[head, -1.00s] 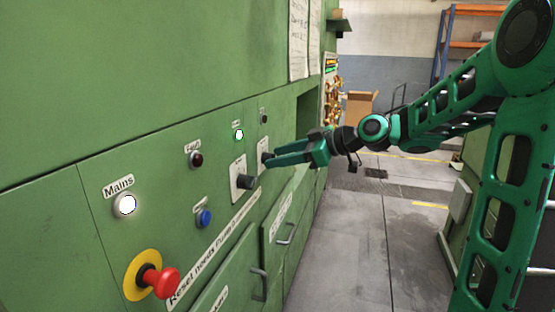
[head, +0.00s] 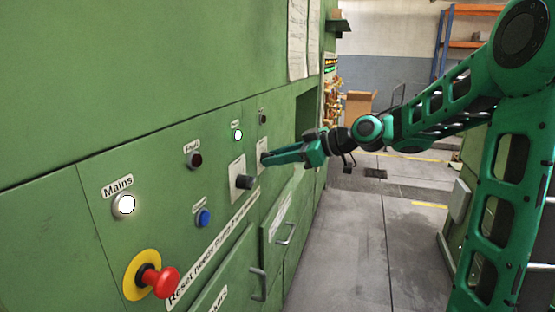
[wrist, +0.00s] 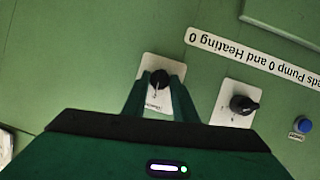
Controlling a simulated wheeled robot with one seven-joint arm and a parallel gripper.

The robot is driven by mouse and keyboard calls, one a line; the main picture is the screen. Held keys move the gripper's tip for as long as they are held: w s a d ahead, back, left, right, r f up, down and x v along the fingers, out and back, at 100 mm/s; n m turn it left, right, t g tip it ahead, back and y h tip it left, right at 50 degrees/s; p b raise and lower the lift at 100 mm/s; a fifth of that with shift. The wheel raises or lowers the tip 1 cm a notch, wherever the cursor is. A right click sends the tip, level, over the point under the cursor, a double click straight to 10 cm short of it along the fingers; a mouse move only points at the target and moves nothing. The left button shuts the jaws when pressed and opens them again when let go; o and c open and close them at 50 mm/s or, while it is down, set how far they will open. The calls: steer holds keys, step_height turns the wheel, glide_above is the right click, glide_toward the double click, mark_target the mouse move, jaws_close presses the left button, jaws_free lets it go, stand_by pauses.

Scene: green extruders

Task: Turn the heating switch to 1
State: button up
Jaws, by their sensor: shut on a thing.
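Two black rotary switches on white plates sit side by side on the green panel. My gripper (head: 266,158) is at the farther switch (head: 262,147), and its green fingers are shut on that black knob. In the wrist view the knob (wrist: 160,79) sits between the fingertips of my gripper (wrist: 159,82). The small label on its plate is too small to read, and the fingers partly hide the plate. The nearer switch (head: 244,182) is free; it also shows in the wrist view (wrist: 243,104).
A blue button (head: 204,217), a lit white Mains lamp (head: 124,205), a lit green lamp (head: 238,134) and a red emergency knob (head: 165,281) are on the panel. Handles (head: 286,234) stick out below. The floor (head: 345,245) to the right is clear.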

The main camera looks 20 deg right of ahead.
steer(key=shift+w, duration=0.1)
steer(key=m+g+y, duration=0.1)
steer(key=m, duration=0.1)
steer(key=m+g+y, duration=0.1)
steer(key=m, duration=0.2)
steer(key=m+g+y, duration=0.1)
steer(key=m+g, duration=0.1)
steer(key=shift+w+d+f+m+y, duration=0.1)
steer(key=shift+w+d+m+y, duration=0.1)
steer(key=shift+w+m+y, duration=0.15)
stand_by(0.8)
steer(key=o, duration=1)
steer(key=shift+w+f, duration=0.1)
steer(key=shift+o, duration=0.2)
steer(key=shift+d, duration=0.15)
steer(key=v, duration=1)
steer(key=shift+d, duration=0.2)
